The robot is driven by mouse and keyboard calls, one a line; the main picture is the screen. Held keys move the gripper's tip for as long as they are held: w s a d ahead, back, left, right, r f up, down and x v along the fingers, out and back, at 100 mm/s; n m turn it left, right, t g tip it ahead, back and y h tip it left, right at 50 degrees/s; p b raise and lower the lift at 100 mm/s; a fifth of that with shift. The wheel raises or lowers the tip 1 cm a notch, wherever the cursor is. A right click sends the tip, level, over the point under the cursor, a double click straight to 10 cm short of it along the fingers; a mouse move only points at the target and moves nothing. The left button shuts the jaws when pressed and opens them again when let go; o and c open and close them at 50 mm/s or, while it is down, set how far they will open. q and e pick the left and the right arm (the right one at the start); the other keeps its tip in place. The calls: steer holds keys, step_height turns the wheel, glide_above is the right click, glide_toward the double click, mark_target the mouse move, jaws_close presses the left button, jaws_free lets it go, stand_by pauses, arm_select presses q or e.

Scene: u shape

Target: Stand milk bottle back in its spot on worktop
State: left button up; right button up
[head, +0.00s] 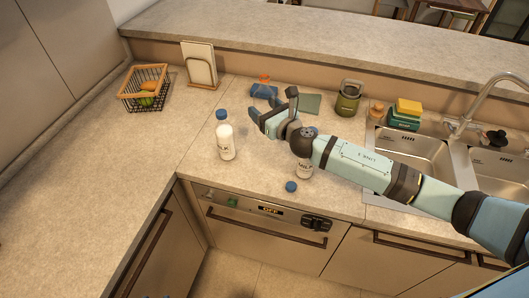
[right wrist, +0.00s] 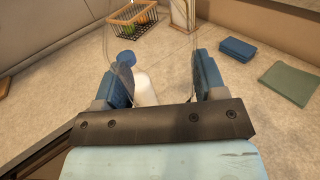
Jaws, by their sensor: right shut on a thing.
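A milk bottle (head: 226,141) with a blue cap and white contents stands on the worktop, left of my right gripper. In the right wrist view the milk bottle (right wrist: 146,92) shows between the fingers, behind clear material. My right gripper (head: 273,105) is shut on a clear, glass-like vessel (right wrist: 160,38), whose outline rises between the fingers; its full shape is hard to tell.
A fruit basket (head: 145,88), a wooden holder (head: 200,65), a blue cloth (right wrist: 251,50), a green cloth (head: 306,103) and a green jar (head: 348,98) stand or lie behind. The sink (head: 415,148) is right.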

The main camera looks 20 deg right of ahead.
step_height(320, 180, down, 5)
steer(key=shift+f, duration=0.1)
step_height(320, 180, down, 11)
steer(key=b, duration=0.7)
steer(key=shift+r, duration=0.2)
steer(key=shift+f, duration=0.25)
steer(key=shift+f+b, duration=0.15)
steer(key=shift+b, duration=0.25)
steer(key=o, duration=1.3)
